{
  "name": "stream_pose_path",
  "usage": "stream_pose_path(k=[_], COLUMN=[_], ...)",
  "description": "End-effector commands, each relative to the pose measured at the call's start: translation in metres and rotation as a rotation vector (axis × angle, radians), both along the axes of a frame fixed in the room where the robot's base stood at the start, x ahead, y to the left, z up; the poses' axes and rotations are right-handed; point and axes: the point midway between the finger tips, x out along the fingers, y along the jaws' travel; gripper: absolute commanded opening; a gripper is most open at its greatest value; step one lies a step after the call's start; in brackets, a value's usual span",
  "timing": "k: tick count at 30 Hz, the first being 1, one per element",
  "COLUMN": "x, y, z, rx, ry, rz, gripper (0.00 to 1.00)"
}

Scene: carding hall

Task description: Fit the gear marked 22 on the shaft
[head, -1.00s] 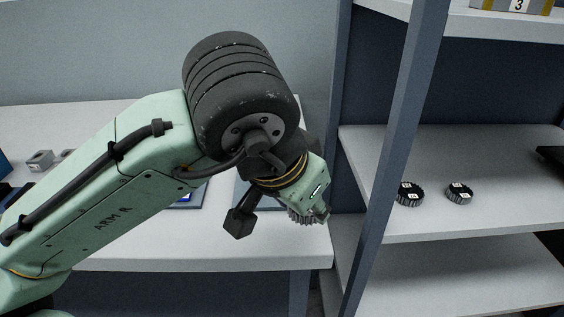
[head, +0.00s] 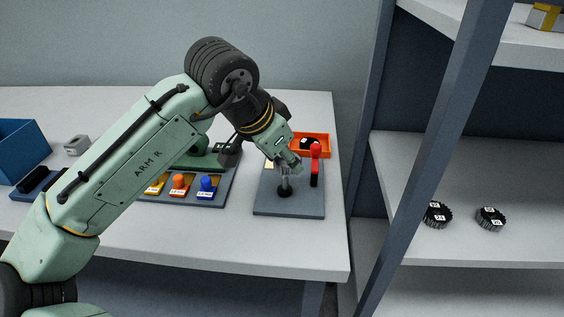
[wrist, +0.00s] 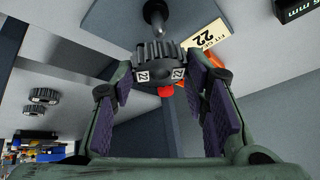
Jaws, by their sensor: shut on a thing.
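The dark toothed gear marked 22 (wrist: 158,62) is held between the two fingers of my gripper (wrist: 165,85) in the wrist view. The shaft (wrist: 155,12) stands on a grey plate just beyond the gear, with a visible gap between them. A card reading "FIT GEAR 22" (wrist: 204,38) lies on the plate. In the head view my gripper (head: 286,166) is over the grey plate (head: 305,205), above the shaft's dark base (head: 284,191). The gear cannot be made out clearly there.
A panel with coloured knobs (head: 215,199) lies left.

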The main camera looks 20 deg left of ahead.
Motion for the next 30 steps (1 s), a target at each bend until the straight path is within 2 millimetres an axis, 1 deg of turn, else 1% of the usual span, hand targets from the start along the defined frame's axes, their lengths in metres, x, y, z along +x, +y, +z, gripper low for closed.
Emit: stream_pose_path(k=[2,4,9,12,20,23,24,30], x=[0.003,0.004,0.003,0.004,0.004,0.004,0.004,0.004], y=[0.004,0.006,0.006,0.005,0.005,0.005,0.005,0.005], z=[0.000,-0.004,-0.027,-0.035,-0.037,-0.040,-0.039,-0.038], rx=[0.001,0.002,0.001,0.001,0.000,-0.001,0.001,0.001], ry=[0.000,0.001,0.001,0.000,-0.001,-0.001,0.000,0.000], rz=[0.001,0.000,0.002,-0.001,-0.001,-0.001,-0.001,-0.001], gripper=[0.09,0.09,0.09,0.09,0.09,0.09,0.44,0.57])
